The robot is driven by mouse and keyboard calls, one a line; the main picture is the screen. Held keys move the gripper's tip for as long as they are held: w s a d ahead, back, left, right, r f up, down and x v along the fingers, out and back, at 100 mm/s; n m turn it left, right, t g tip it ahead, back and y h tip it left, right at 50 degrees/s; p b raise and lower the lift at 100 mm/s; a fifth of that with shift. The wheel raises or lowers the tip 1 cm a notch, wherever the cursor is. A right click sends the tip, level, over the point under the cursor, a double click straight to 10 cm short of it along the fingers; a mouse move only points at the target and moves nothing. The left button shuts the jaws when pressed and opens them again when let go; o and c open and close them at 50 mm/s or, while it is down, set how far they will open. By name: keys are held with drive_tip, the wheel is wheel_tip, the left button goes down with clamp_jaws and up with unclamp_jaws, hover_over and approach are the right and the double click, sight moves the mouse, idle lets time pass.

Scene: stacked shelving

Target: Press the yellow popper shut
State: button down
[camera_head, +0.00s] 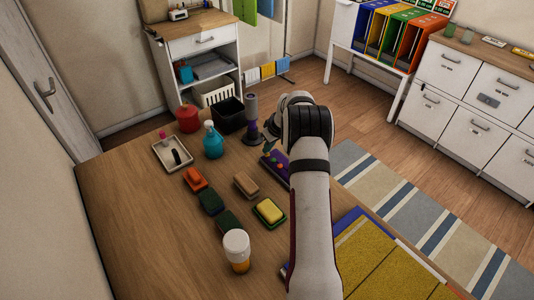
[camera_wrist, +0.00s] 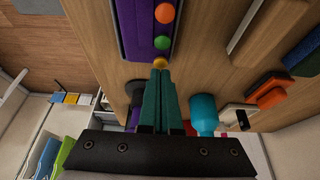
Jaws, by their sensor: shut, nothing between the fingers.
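A purple popper strip (camera_wrist: 134,32) runs up the top of the wrist view, with an orange popper (camera_wrist: 165,13), a green popper (camera_wrist: 162,43) and a yellow popper (camera_wrist: 160,62) in a row. In the head view the strip (camera_head: 275,180) lies on the table, partly hidden by my arm. My gripper (camera_wrist: 160,74) is shut and empty. Its green fingertips are right at the yellow popper and cover part of it. I cannot tell whether they touch it or whether the popper is pressed in. The fingertips (camera_head: 268,147) show small in the head view.
A blue bottle (camera_head: 212,141), a purple cylinder (camera_head: 252,112) and a black bin (camera_head: 229,116) stand near the strip. A brown block (camera_head: 246,184) and a yellow sponge (camera_head: 269,211) lie nearer. The table's left side (camera_head: 130,220) is clear.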

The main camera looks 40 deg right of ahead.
sight(268, 155)
drive_tip(key=shift+f, duration=0.6)
idle(0.4)
wheel_tip(268, 155, up, 7)
drive_tip(key=shift+f, duration=0.15)
drive_tip(key=shift+r, duration=0.2)
idle(0.4)
